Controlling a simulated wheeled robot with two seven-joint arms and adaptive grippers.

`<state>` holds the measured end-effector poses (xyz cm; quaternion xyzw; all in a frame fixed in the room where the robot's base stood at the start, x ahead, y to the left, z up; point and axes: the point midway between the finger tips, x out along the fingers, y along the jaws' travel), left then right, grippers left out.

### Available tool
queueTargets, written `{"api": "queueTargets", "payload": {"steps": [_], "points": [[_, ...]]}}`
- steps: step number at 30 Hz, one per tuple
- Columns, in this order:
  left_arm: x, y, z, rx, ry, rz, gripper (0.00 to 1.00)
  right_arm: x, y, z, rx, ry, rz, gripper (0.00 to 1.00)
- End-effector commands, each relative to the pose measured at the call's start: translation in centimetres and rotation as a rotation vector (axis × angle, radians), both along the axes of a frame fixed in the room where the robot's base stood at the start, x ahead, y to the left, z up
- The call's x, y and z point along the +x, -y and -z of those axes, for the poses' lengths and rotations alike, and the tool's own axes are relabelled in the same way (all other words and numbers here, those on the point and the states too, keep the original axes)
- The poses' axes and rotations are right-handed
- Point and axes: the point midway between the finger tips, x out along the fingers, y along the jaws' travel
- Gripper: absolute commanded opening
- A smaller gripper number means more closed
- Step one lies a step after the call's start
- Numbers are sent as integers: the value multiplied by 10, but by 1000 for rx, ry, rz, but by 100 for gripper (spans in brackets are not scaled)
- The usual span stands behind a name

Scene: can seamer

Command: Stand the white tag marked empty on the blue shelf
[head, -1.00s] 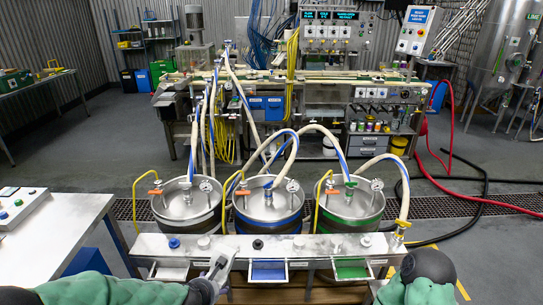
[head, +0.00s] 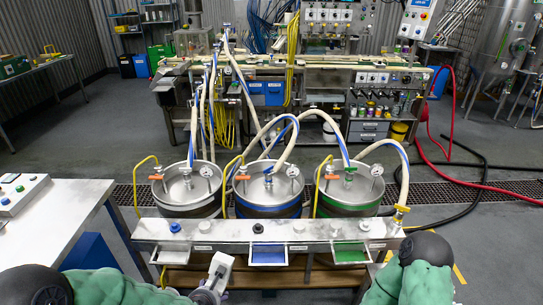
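The blue shelf (head: 269,255) is the middle of three small shelves on the front of a long metal bench. A white shelf (head: 176,254) is left of it and a green shelf (head: 350,253) is right of it. My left gripper (head: 222,264) is low at the front, between the white and blue shelves in the picture. It is seen from behind, so I cannot tell whether it is open or shut, or whether it holds anything. I cannot make out a white tag marked empty. My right arm shows at lower right, but its gripper is out of view.
Three steel kegs with hoses stand behind the metal bench (head: 318,232): a left keg (head: 186,190), a middle keg (head: 268,190) and a right keg (head: 349,190). A white table (head: 50,225) with a control box (head: 18,194) is at left. A canning line (head: 290,70) stands further back.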

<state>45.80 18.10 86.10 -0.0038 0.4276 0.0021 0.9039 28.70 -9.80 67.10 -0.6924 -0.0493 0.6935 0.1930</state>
Motion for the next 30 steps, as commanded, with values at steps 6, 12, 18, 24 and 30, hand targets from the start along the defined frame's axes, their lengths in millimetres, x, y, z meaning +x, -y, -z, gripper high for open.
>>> {"api": "queueTargets", "payload": {"steps": [6, 12, 18, 24, 30], "points": [[0, 0, -1, -1, 1, -1, 13, 0, 0, 0, 0, 0, 0, 0], [0, 0, -1, 0, 1, 1, 13, 0, 0, 0, 0, 0, 0, 0], [4, 10, -19, 0, 4, 40, 13, 0, 0, 0, 0, 0, 0, 0], [9, 34, -57, -1, 5, 131, 13, 0, 0, 0, 0, 0, 0, 0], [12, 52, -87, 0, 1, 203, 13, 0, 0, 0, 0, 0, 0, 0]]}}
